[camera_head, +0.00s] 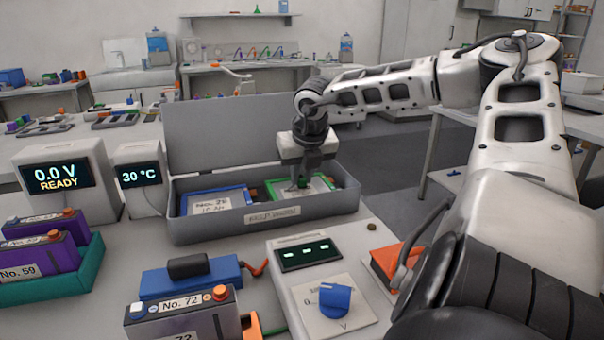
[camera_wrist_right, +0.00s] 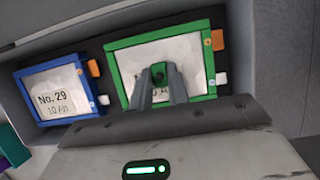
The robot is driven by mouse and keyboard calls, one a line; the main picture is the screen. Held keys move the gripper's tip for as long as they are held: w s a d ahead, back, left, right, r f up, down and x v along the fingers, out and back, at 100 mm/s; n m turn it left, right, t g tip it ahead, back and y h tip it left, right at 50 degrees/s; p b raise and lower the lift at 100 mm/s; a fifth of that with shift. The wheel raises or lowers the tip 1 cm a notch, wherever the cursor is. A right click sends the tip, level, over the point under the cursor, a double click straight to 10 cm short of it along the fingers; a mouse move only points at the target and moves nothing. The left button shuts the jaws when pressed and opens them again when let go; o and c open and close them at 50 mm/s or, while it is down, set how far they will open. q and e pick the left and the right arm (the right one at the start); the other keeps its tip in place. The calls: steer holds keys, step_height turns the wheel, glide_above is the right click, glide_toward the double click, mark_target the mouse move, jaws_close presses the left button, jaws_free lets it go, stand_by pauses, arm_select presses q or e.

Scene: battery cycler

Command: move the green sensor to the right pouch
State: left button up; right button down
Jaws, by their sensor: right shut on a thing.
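The right pouch is a silver cell in a green frame (camera_head: 270,190), in the right half of the grey box; its frame also shows in the right wrist view (camera_wrist_right: 160,37). My right gripper (camera_head: 300,183) points down over this pouch. My left gripper is not in view.
The grey box (camera_head: 205,232) has its lid (camera_head: 230,130) raised behind. A 30 °C display (camera_head: 140,174) and a 0.0 V display (camera_head: 58,178) stand left. A knob unit (camera_head: 336,318), a No. 72 battery (camera_head: 185,315) and a teal tray (camera_head: 60,290) are in front.

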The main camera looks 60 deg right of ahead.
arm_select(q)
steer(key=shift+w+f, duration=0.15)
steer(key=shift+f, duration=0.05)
arm_select(e)
steer(key=shift+f, duration=0.2)
steer(key=c, duration=1.3)
jaws_free()
steer(key=shift+o, duration=0.2)
steer(key=shift+r, duration=0.25)
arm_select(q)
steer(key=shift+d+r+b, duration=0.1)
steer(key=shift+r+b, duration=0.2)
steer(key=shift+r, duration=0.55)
arm_select(e)
steer(key=v, duration=1.5)
steer(key=shift+r, duration=0.2)
steer(key=shift+a, duration=0.1)
